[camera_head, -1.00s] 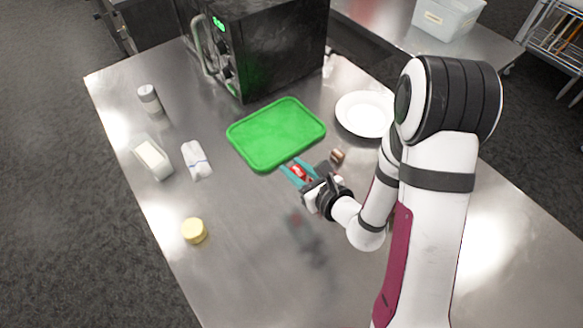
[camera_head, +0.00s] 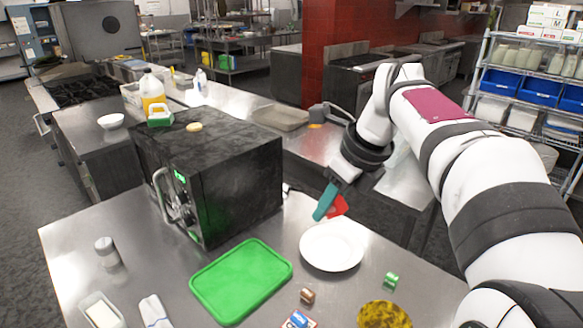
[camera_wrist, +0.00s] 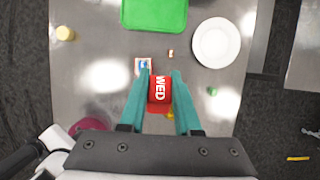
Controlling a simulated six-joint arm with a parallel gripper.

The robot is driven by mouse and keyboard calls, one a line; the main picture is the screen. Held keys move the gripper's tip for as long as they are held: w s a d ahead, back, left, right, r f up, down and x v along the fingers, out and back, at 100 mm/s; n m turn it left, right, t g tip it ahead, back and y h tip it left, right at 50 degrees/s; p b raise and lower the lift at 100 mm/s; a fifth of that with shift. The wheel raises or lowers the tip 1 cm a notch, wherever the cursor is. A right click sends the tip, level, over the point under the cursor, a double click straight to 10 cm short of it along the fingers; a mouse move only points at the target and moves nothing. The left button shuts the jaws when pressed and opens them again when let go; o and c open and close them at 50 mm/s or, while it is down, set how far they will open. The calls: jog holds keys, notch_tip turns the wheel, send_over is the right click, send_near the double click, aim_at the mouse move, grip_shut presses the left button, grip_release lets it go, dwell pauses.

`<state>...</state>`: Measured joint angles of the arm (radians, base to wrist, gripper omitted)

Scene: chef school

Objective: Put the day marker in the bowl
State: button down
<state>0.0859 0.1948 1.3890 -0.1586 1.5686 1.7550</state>
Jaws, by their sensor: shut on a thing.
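The day marker (camera_wrist: 160,91) is a red piece lettered "WED", held between the teal fingers of my gripper (camera_wrist: 160,76) in the wrist view. In the head view the red marker (camera_head: 338,206) shows beside a teal finger of my gripper (camera_head: 326,205), which is raised and appears above the white plate (camera_head: 332,248). A small white bowl (camera_head: 111,121) stands on the counter at the left, behind the oven. The plate also shows at the upper right of the wrist view (camera_wrist: 217,43).
A green tray (camera_head: 240,281) lies in front. A shaker (camera_head: 107,252), a white tub (camera_head: 102,311) and small wrapped pieces lie nearby. A yellow patterned round thing (camera_head: 385,314) is at the front.

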jog(key=s+d+f+n, duration=0.2)
jog(key=d+f+n, duration=0.8)
jog(key=n, duration=0.8)
jog(key=s+d+f+n, duration=0.1)
jog(key=d+f+n, duration=0.5)
jog(key=f+n, duration=1.05)
jog(key=shift+n, duration=0.65)
notch_tip(320, 180, down, 8)
jog(key=shift+s+f, duration=0.15)
jog(key=c, duration=0.5)
grip_release()
jog(key=shift+c, duration=0.2)
